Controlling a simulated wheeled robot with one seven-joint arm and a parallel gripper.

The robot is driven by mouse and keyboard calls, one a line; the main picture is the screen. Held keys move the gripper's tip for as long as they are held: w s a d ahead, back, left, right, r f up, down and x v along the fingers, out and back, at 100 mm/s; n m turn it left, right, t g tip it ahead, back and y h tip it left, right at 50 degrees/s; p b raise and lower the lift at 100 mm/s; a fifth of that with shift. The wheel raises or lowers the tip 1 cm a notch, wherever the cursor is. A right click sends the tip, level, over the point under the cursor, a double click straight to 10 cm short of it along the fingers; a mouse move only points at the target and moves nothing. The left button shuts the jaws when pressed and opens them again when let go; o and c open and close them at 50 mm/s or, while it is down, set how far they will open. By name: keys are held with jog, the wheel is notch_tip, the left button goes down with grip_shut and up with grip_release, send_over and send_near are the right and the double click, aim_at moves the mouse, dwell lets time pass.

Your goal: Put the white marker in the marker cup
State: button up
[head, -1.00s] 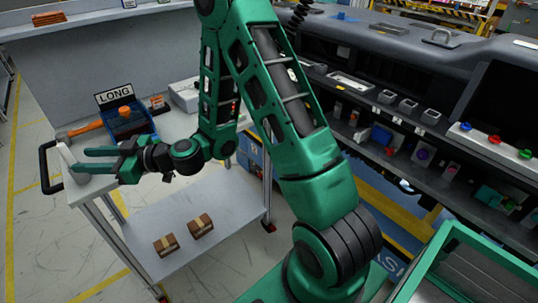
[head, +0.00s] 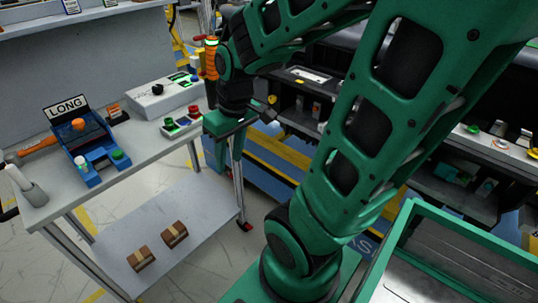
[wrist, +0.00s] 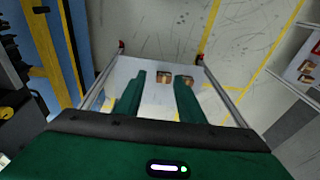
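A white, stick-like thing (head: 18,177), which looks like the white marker, stands tilted in a grey cup (head: 37,195) at the left end of the cart top. Its lower part is hidden by the cup. My gripper (head: 231,160) is right of the cart, well away from the cup, with its fingers pointing down. In the wrist view my gripper (wrist: 160,82) has its two fingers apart with nothing held between them. The cup and marker are not seen in the wrist view.
The cart top (head: 135,145) also holds a blue box (head: 92,180) with a LONG sign, an orange-handled tool (head: 38,145), a white box (head: 155,98) and a button panel (head: 181,124). Two cartons (head: 174,234) lie on the lower shelf. A dark dashboard bench is at right.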

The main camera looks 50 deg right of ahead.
jog(key=s+d+r+m+g, duration=0.2)
jog(key=s+m, duration=0.4)
jog(key=s, duration=0.5)
jog(key=d+r, duration=0.1)
jog(key=d, duration=0.1)
jog(key=shift+d, duration=0.4)
